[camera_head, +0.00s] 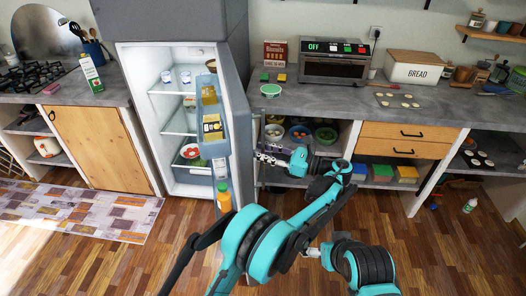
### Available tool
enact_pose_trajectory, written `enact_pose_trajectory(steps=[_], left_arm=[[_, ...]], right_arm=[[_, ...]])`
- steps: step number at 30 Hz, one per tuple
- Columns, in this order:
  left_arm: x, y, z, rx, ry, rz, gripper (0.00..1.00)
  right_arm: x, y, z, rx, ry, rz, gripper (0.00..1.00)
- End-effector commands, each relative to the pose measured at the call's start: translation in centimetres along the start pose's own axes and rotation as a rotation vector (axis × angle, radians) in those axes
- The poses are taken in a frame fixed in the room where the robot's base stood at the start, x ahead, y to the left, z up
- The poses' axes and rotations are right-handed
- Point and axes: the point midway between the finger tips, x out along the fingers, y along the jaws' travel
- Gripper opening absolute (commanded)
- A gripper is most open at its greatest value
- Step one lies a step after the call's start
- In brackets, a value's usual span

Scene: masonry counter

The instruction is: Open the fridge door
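The grey fridge (172,20) stands left of centre with its compartment exposed. Its door (241,125) is swung wide open toward the right and front, showing its inner shelves with a yellow bottle, a boxed item and an orange bottle. My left gripper (266,157) is by the outer side of the door, to its right, at about mid-height. Its fingers are small here, and I cannot tell whether they touch the door or how far apart they are. A small metal part at my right arm's end (312,252) shows low in the picture, away from the fridge; its fingers are not clear.
A grey counter (345,100) right of the fridge holds a toaster oven (335,62), a bread box (413,68) and a green-lidded tub (270,90). Bowls stand on the open shelf below. A patchwork rug (75,212) lies left; wooden floor is open in front.

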Motion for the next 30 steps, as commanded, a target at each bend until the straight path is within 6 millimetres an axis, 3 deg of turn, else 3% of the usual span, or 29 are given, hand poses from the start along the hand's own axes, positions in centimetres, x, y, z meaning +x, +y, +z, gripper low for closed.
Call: enact_pose_trajectory(steps=[8, 21, 30], left_arm=[[0.1, -0.1, 0.6, -0.001, -0.002, 0.000, 0.30], [0.0, 0.0, 8.4, 0.000, -0.001, 0.000, 0.30], [0.0, 0.0, 10.1, 0.000, -0.001, -0.001, 0.30]], right_arm=[[0.0, 0.0, 0.0, 0.000, 0.000, 0.000, 0.89], [0.0, 0.0, 0.0, 0.000, 0.000, 0.000, 0.89], [0.0, 0.0, 0.0, 0.000, 0.000, 0.000, 0.89]])
